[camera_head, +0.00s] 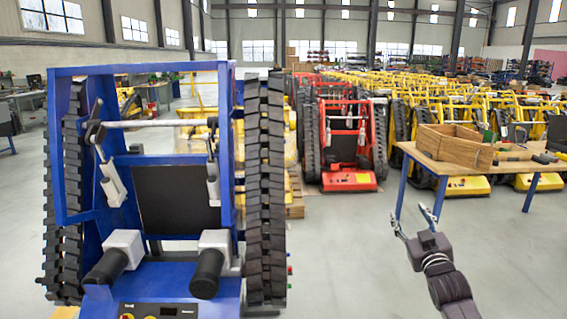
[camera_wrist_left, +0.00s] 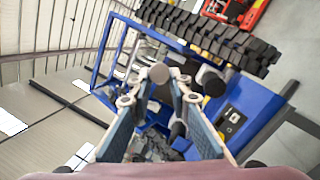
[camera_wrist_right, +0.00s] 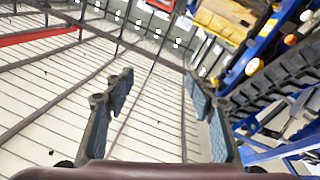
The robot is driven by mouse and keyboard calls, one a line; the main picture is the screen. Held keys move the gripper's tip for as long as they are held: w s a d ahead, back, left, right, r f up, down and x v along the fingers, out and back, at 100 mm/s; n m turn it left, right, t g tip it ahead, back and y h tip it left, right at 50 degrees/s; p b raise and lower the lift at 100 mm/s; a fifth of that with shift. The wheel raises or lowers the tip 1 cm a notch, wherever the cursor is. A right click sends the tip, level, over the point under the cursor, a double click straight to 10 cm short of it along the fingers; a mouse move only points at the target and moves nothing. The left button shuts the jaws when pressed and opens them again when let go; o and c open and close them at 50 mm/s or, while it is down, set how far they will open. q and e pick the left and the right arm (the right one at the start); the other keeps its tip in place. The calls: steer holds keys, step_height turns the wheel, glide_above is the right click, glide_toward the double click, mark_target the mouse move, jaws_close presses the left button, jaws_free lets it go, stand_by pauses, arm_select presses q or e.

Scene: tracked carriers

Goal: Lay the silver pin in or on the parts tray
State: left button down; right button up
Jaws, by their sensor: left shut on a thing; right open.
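In the left wrist view my left gripper (camera_wrist_left: 158,92) is shut on a grey, round-ended piece (camera_wrist_left: 159,73), which looks like the silver pin seen nearly end-on. Most of its length is hidden. My left gripper does not show in the head view. My right gripper (camera_head: 412,220) is open and empty, in front of the wooden table at lower right; its spread fingers also show in the right wrist view (camera_wrist_right: 154,90). An open wooden box (camera_head: 466,152) stands on the table; I cannot tell whether it is the parts tray.
A large blue tracked carrier (camera_head: 150,70) stands close at the left, with a silver bar (camera_head: 155,124) across it. The wooden table (camera_head: 455,168) stands at the right with small tools on it. Red and yellow carriers fill the back. The floor between is clear.

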steer(key=s+a+f+g, duration=0.1)
steer(key=s+f+g, duration=0.2)
steer(key=s+f, duration=0.85)
steer(key=s+a+f+g, duration=0.2)
steer(key=s+f+g, duration=0.1)
steer(key=f, duration=1.8)
steer(key=s+a+f+g, duration=0.1)
steer(key=s+f+g, duration=0.2)
steer(key=s+f, duration=0.85)
steer(key=s+a+f+g, duration=0.2)
steer(key=s+f, duration=0.7)
steer(key=s, duration=0.6)
steer(key=s+a+f+g+y, duration=0.1)
steer(key=s+a+f+g, duration=0.2)
steer(key=s+f, duration=0.6)
steer(key=s+a+f+m+g, duration=0.1)
steer(key=s+a+f+g, duration=0.2)
steer(key=s+f, duration=0.7)
steer(key=s+g, duration=0.1)
steer(key=s, duration=1)
steer(key=shift+s, duration=0.35)
